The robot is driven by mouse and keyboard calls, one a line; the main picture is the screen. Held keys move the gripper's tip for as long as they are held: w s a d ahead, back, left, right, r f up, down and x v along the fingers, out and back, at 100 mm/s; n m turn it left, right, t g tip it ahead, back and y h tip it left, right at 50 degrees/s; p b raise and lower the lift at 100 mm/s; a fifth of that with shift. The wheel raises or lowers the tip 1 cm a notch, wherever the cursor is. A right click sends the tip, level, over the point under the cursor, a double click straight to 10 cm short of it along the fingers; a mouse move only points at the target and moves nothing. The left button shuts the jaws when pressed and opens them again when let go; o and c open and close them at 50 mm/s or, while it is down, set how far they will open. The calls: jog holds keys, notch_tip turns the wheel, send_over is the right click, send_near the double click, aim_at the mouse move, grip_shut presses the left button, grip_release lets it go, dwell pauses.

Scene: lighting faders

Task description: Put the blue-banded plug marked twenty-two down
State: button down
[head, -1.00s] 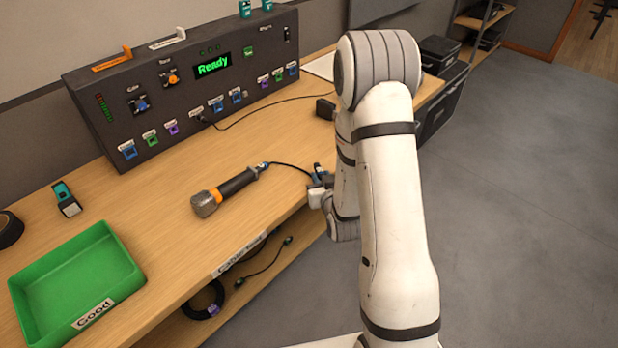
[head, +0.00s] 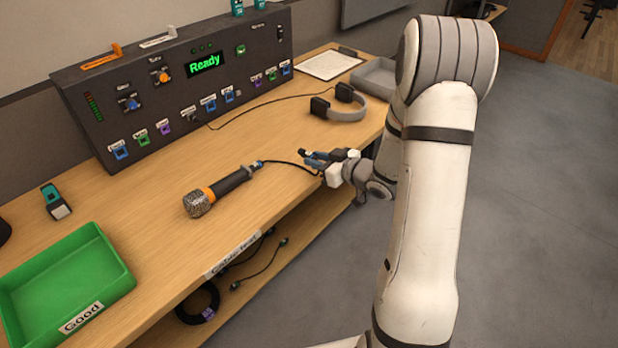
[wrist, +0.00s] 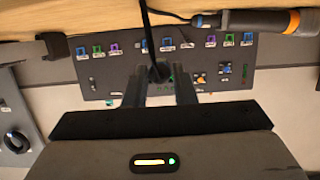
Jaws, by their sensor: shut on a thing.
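My gripper (head: 312,160) is over the right part of the bench, beyond the microphone's cable end. In the wrist view, my gripper (wrist: 160,85) is shut on a dark plug (wrist: 159,72), whose black cable runs up out of the picture. Its band and number cannot be read. In the head view the fingers mostly hide the plug. A cable runs from it to the microphone (head: 218,192), which lies on the wooden bench (head: 150,207). The microphone also shows in the wrist view (wrist: 262,20). Whether the plug touches the bench is unclear.
The dark control panel (head: 118,90) with coloured sockets and a green "Ready" display stands at the back. Headphones (head: 345,105) lie behind my gripper, near a grey tray (head: 375,75). A green "Good" tray (head: 65,285) is front left. Bare bench lies between microphone and panel.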

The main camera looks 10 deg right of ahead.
aim_at(317, 176)
jog(key=shift+f, duration=2.95)
jog(key=shift+f+b, duration=0.15)
jog(key=shift+b, duration=0.15)
jog(key=c, duration=1.2)
grip_release()
